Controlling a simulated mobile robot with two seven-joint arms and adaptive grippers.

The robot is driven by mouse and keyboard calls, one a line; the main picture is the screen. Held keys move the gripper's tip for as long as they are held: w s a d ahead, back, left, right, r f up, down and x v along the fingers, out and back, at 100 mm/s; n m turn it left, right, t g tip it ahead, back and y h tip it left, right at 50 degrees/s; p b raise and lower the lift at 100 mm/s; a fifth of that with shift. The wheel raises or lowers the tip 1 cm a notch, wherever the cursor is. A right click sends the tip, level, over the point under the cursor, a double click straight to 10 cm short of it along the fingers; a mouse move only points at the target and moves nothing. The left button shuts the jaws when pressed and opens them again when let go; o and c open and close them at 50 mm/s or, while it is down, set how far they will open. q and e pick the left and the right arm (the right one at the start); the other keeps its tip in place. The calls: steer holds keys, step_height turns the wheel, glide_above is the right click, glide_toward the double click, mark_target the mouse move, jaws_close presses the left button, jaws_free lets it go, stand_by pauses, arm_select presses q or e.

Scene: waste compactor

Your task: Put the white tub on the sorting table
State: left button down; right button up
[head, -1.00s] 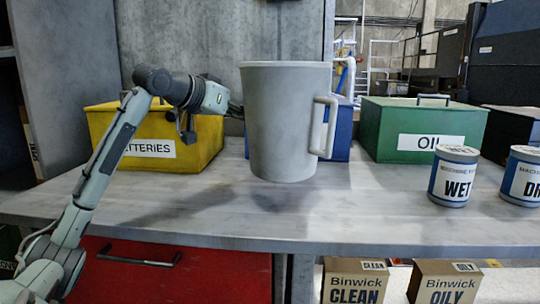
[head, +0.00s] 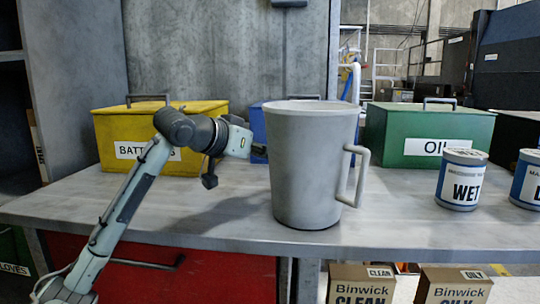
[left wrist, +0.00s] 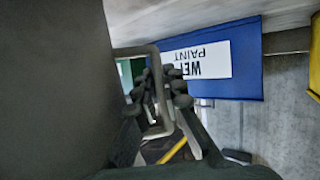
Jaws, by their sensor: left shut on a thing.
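The white tub (head: 312,165), a tall grey-white bucket with a side handle on the right, stands upright at the front middle of the sorting table (head: 415,215). Its base looks on or very close to the tabletop; I cannot tell if it bears its full weight. My left gripper (head: 261,152) is at the tub's left side, its fingertips partly hidden there. In the left wrist view my left gripper (left wrist: 165,92) is shut around a handle (left wrist: 135,50) beside the tub's dark wall (left wrist: 50,80). My right gripper is not in view.
A yellow batteries box (head: 115,125), a blue box (head: 257,125) and a green oil box (head: 470,130) line the table's back. The blue box's wet paint label (left wrist: 195,60) shows in the left wrist view. A WET can (head: 462,180) and another can (head: 528,180) stand right.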

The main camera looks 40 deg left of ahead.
arm_select(q)
steer(key=c, duration=1.6)
jaws_free()
steer(key=shift+c, duration=0.2)
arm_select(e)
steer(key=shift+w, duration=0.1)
arm_select(q)
steer(key=shift+s+r, duration=0.1)
steer(key=shift+s, duration=0.2)
steer(key=v, duration=1.1)
steer(key=shift+s+r, duration=0.15)
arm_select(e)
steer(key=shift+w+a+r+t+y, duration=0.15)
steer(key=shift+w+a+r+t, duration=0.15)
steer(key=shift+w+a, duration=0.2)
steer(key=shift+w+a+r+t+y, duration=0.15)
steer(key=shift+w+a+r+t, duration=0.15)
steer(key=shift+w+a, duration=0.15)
